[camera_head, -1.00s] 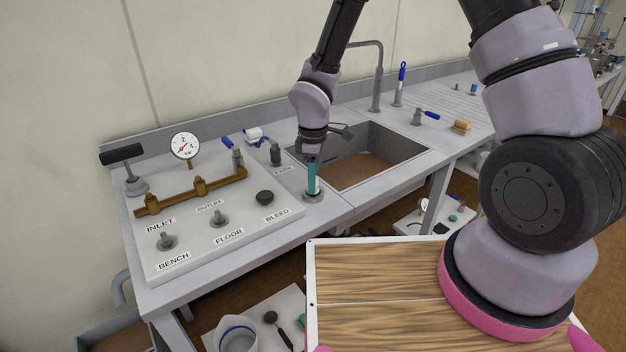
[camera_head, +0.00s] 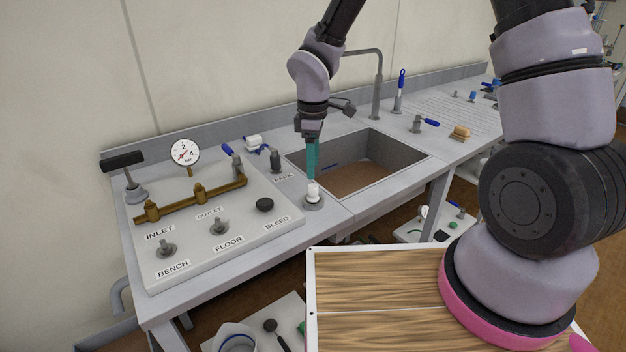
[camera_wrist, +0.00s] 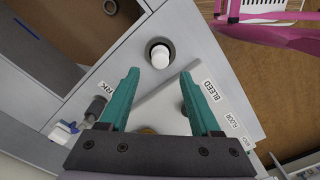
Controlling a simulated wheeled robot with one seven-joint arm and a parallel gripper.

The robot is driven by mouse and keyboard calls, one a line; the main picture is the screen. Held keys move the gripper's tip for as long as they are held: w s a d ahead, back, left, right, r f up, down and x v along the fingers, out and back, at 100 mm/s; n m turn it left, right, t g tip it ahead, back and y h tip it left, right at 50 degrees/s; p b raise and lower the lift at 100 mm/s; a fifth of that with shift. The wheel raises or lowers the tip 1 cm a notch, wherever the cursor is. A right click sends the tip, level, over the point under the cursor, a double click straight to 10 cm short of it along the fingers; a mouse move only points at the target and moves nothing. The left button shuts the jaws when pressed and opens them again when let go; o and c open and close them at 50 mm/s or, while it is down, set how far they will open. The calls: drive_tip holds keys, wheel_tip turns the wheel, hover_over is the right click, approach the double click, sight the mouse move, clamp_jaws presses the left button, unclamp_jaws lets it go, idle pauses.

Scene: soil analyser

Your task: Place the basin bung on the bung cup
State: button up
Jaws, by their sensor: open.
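The basin bung, a small white upright piece (camera_head: 313,189), stands in the grey ring-shaped bung cup (camera_head: 313,203) on the bench beside the basin's front left corner. In the wrist view the bung (camera_wrist: 160,54) sits inside the cup's dark opening, with the cup's rim (camera_wrist: 149,44) around it. My gripper (camera_head: 313,176) points down just above the bung. Its teal fingers are apart and empty in the wrist view (camera_wrist: 160,74), with the bung beyond the tips and clear of both.
The basin (camera_head: 378,158) lies open to the right. The valve panel (camera_head: 190,255) is on the left, with a black knob (camera_head: 265,204) near the cup and a dark peg (camera_head: 275,157) behind. A tap (camera_head: 376,85) rises behind the basin.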

sight(313, 185)
drive_tip(key=s+d+r+m+t, duration=0.1)
drive_tip(key=d+r+m+t, duration=0.1)
drive_tip(key=d+r+m, duration=0.65)
drive_tip(key=s+d+r+m+t, duration=0.15)
drive_tip(key=d+r, duration=0.45)
drive_tip(key=r, duration=0.7)
drive_tip(key=s+d+r+m+t+y, duration=0.2)
drive_tip(key=s+d+r+m+t, duration=0.1)
drive_tip(key=s+d+r+m, duration=0.5)
drive_tip(key=shift+s+d+r+m+t, duration=0.15)
drive_tip(key=shift+s+r+m+t, duration=0.2)
drive_tip(key=shift+s+r+m, duration=0.6)
